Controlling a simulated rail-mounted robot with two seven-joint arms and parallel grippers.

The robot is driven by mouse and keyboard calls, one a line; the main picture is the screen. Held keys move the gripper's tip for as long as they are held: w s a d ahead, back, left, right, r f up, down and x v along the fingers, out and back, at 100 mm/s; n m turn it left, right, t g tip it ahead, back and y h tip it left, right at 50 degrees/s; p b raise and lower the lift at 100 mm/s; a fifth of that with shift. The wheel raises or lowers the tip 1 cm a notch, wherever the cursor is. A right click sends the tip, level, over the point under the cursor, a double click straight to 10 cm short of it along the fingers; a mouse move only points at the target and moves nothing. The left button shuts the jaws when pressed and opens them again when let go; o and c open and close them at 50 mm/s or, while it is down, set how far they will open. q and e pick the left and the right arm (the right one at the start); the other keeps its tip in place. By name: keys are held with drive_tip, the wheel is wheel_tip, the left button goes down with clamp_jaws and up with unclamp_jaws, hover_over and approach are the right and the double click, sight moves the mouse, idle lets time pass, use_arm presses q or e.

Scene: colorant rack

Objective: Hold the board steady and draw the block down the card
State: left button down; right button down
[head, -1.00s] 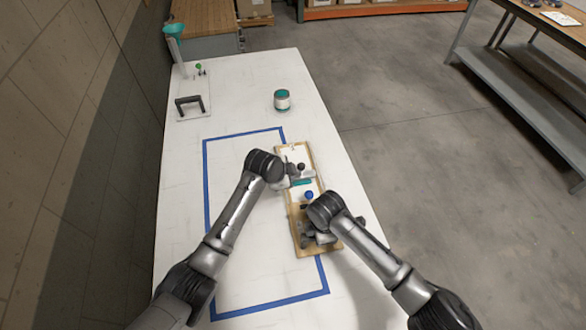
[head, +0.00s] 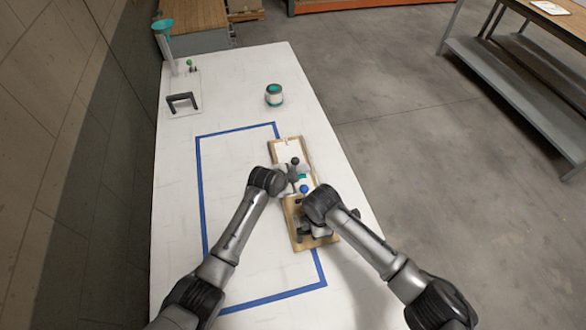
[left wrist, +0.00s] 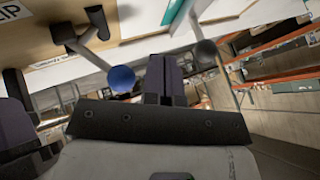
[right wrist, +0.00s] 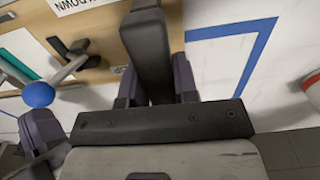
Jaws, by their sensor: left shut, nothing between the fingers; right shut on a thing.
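The tan board (head: 288,144) with a white card (head: 287,157) lies on the white table. A teal strip (head: 303,176) crosses the card, partly hidden by my left gripper. A blue ball (head: 304,188) and a dark ball (head: 295,160) stand above the card and seem to be knobs of the block, whose body is mostly hidden. My left gripper (head: 290,178) is shut and empty, between the two balls. In the left wrist view the blue ball (left wrist: 121,78) is left of its fingers. My right gripper (head: 318,230) is shut on a dark grip (right wrist: 148,45) at the board's near end.
Blue tape (head: 201,190) outlines a rectangle on the table, and the board lies over its right side. A teal-and-white can (head: 274,98), a dark handle-shaped stand (head: 183,100) and a teal funnel (head: 162,26) stand farther off. The table inside the tape is mostly clear.

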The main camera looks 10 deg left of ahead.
sight(293, 163)
use_arm(q)
drive_tip(key=shift+x, duration=1.2)
drive_tip(key=w, duration=0.2)
drive_tip(key=shift+w+a+r, duration=0.1)
drive_tip(key=shift+w+a, duration=0.1)
drive_tip(key=shift+w, duration=0.05)
drive_tip(key=shift+w+a+r, duration=0.1)
drive_tip(key=shift+w+a, duration=0.05)
drive_tip(key=shift+w, duration=0.6)
drive_tip(key=shift+w+a, duration=0.2)
drive_tip(key=shift+w, duration=0.4)
drive_tip(key=shift+w+a, duration=0.2)
drive_tip(key=shift+w, duration=0.35)
drive_tip(key=shift+w+a+r, duration=0.1)
drive_tip(key=shift+w+a, duration=0.25)
drive_tip(key=shift+w, duration=0.1)
use_arm(e)
drive_tip(key=shift+s, duration=0.1)
use_arm(q)
drive_tip(key=shift+s, duration=0.1)
